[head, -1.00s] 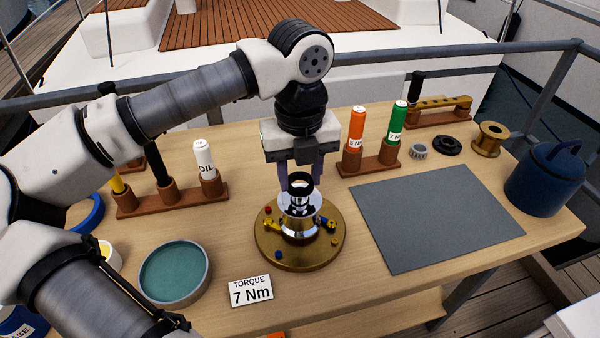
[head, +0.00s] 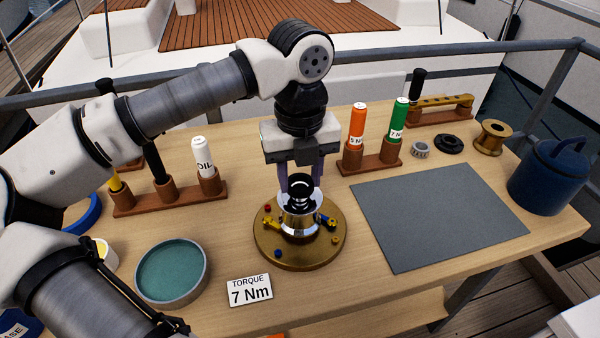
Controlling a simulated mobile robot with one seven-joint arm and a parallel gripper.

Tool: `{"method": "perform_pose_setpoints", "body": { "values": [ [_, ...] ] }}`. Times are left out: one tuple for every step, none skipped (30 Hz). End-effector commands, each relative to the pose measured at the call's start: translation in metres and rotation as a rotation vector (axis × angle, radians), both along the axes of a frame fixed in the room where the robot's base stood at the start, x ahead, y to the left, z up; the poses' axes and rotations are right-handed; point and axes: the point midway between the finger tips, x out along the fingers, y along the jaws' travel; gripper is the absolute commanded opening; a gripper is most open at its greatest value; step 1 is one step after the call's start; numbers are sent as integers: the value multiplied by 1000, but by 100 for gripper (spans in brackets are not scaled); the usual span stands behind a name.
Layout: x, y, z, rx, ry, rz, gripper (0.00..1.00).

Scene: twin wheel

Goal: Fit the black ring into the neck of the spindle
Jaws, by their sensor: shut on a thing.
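The spindle (head: 298,222) is a shiny metal post standing upright on a round brass base (head: 284,254) at the middle of the table. The black ring (head: 300,190) is at the top of the spindle, between my gripper's fingers. My gripper (head: 300,184) points down over the spindle and is shut on the black ring. The ring appears to be at the neck's opening; how deep it sits I cannot tell. Small coloured parts, red, blue and yellow, sit around the spindle on the base.
A grey mat (head: 438,217) lies right of the base. An orange tool (head: 356,125) and a green tool (head: 398,120) stand in a rack behind. A teal-lined dish (head: 172,271) and a torque card (head: 250,290) lie at front left. A blue can (head: 548,180) stands far right.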

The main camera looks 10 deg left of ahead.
Motion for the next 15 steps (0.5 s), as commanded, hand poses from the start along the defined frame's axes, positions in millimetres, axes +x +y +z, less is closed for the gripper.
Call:
{"method": "perform_pose_setpoints", "body": {
  "values": [
    [0, 0, -2, 0, 0, 0, 17],
    [0, 0, -3, 0, 0, 0, 17],
    [0, 0, -4, 0, 0, 0, 17],
    [0, 0, -5, 0, 0, 0, 17],
    [0, 0, -5, 0, 0, 0, 17],
    [0, 0, -6, 0, 0, 0, 17],
    [0, 0, -7, 0, 0, 0, 17],
    [0, 0, -7, 0, 0, 0, 17],
    [0, 0, -8, 0, -1, 0, 17],
    [0, 0, -9, 0, -1, 0, 17],
    [0, 0, -10, 0, -1, 0, 17],
    [0, 0, -11, 0, -1, 0, 17],
    [0, 0, -11, 0, -1, 0, 17],
    [0, 0, -12, 0, -1, 0, 17],
    [0, 0, -13, 0, -1, 0, 17]
  ]
}}
